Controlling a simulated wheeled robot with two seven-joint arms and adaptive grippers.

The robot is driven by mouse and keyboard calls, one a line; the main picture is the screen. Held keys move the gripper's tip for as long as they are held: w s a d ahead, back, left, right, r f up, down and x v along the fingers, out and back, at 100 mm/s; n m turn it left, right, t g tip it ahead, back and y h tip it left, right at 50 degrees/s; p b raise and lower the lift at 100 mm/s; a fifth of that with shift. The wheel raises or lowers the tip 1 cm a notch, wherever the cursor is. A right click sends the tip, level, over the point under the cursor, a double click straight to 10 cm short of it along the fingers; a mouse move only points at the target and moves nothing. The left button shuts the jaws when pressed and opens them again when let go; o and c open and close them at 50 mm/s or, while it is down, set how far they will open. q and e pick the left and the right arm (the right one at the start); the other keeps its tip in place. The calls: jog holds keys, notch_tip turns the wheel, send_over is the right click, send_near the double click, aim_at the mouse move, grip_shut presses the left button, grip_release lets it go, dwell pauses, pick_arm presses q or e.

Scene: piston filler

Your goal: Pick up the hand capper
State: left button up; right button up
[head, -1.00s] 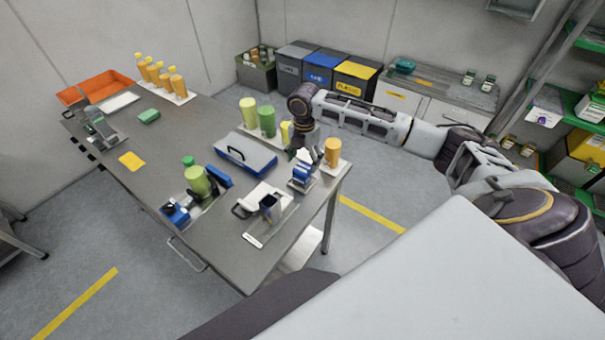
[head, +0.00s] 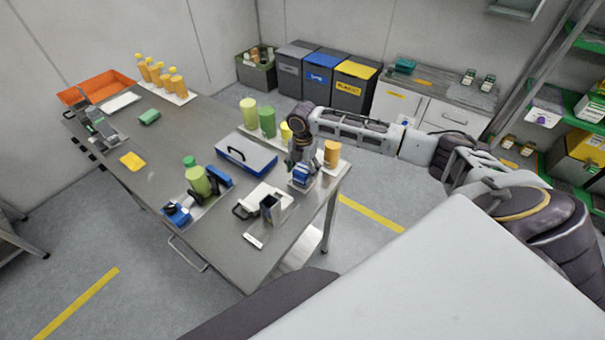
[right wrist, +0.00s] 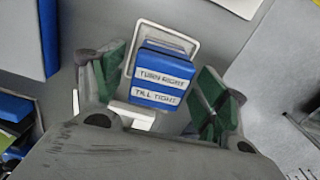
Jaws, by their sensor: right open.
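The hand capper (head: 302,177) is a blue block near the right end of the metal table in the head view. It also shows in the right wrist view (right wrist: 158,80), with white labels reading about "turn right till tight" and a pale wire-like frame around its far end. My right gripper (head: 301,167) is over it, pointing down, and hides part of it. In the right wrist view my right gripper (right wrist: 165,85) is open, with a green-padded finger on each side of the capper and gaps between. My left gripper is not in view.
An orange bottle (head: 332,153) stands close to the right of the gripper. A blue-grey case (head: 246,156) lies to the left, and green bottles (head: 267,122) stand behind. A metal cup (head: 271,207) stands in front, near the table edge.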

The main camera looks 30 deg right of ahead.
aim_at(303, 168)
jog(key=shift+f, duration=1.3)
jog(key=c, duration=1.3)
jog(key=shift+r, duration=0.1)
jog(key=shift+r+b, duration=0.45)
jog(key=shift+r, duration=4.5)
